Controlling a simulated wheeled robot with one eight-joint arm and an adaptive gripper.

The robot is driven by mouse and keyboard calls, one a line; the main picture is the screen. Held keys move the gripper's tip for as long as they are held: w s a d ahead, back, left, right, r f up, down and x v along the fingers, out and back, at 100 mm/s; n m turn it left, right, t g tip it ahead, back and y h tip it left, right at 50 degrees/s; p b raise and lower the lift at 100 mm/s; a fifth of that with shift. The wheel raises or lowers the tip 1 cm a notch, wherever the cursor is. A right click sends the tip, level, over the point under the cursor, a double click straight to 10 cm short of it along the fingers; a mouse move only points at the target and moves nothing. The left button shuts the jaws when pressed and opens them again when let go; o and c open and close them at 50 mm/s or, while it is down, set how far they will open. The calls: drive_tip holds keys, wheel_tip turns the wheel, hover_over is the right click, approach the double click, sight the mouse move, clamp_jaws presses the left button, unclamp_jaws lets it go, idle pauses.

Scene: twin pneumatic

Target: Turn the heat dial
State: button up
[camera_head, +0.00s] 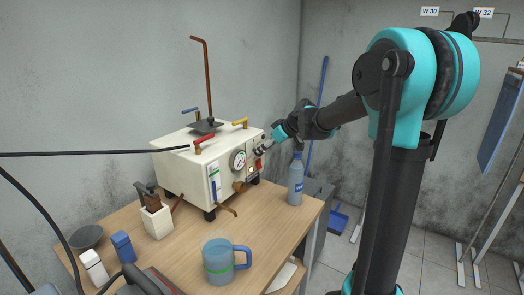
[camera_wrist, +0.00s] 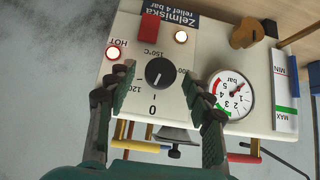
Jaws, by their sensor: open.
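The heat dial (camera_wrist: 159,72) is a round black knob on the front panel of the cream machine (camera_head: 176,174). Its scale shows 0, 120 and 150°C around it, and the panel appears upside down in the wrist view. A pale mark on the knob is too small to read surely. My gripper (camera_wrist: 160,84) is open, with one finger on each side of the dial and visible gaps between fingers and knob. In the head view my gripper (camera_head: 268,143) is at the machine's right front end, and it hides the dial there.
On the panel are a red switch (camera_wrist: 149,28), a lit HOT lamp (camera_wrist: 113,53), another lit lamp (camera_wrist: 181,37) and a pressure gauge (camera_wrist: 235,93). A blue bottle (camera_head: 296,179) stands close below my arm. A blue mug (camera_head: 217,262) stands at the table's front.

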drive_tip(key=shift+w+a+f, duration=0.1)
drive_tip(key=shift+a+f, duration=0.05)
drive_tip(key=c, duration=1.1)
drive_tip(key=shift+w+m+g+y, duration=0.2)
drive_tip(key=shift+m+g+y, duration=0.4)
drive_tip(key=shift+g+y, duration=0.3)
drive_tip(key=shift+c, duration=0.2)
drive_tip(key=o, duration=1.1)
drive_tip(key=shift+o, duration=0.2)
